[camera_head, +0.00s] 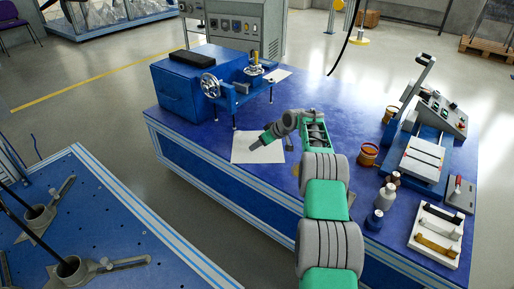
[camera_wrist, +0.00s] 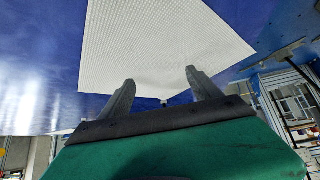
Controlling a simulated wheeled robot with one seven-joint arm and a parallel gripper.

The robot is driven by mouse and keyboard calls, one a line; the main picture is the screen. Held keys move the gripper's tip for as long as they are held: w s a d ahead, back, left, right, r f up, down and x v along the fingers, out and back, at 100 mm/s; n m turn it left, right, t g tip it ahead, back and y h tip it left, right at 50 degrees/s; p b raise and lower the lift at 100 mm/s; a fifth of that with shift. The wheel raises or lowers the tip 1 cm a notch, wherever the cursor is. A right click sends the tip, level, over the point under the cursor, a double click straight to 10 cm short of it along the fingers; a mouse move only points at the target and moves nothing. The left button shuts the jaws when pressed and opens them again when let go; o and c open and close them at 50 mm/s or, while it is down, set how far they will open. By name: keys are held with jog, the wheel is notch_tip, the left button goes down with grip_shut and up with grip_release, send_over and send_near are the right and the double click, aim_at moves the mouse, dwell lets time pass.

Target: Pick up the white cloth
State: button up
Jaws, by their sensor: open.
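The white cloth (camera_head: 257,150) lies flat on the blue table, left of the middle of the head view. It has a fine grid texture in the wrist view (camera_wrist: 155,45), where it fills the upper middle. My gripper (camera_head: 255,146) is over the cloth near its middle in the head view. In the wrist view my gripper (camera_wrist: 160,84) has its two fingers spread apart, with the cloth beyond the fingertips and nothing between them. I cannot tell the exact height of the fingertips above the cloth.
A blue machine with handwheels (camera_head: 234,92) stands behind the cloth. Bottles (camera_head: 386,196), a brown pot (camera_head: 368,153) and a blue-and-white device (camera_head: 424,158) stand on the right part of the table (camera_head: 330,100). Another blue table (camera_head: 120,235) is at lower left.

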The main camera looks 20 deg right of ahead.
jog(key=shift+w+a+f, duration=0.1)
jog(key=shift+f, duration=0.1)
jog(key=c, duration=1.4)
dwell(0.4)
jog(key=shift+c, duration=0.7)
notch_tip(320, 180, up, 13)
jog(key=p, duration=0.9)
jog(key=shift+f, duration=0.15)
grip_shut()
notch_tip(320, 180, up, 8)
jog(key=p, duration=0.7)
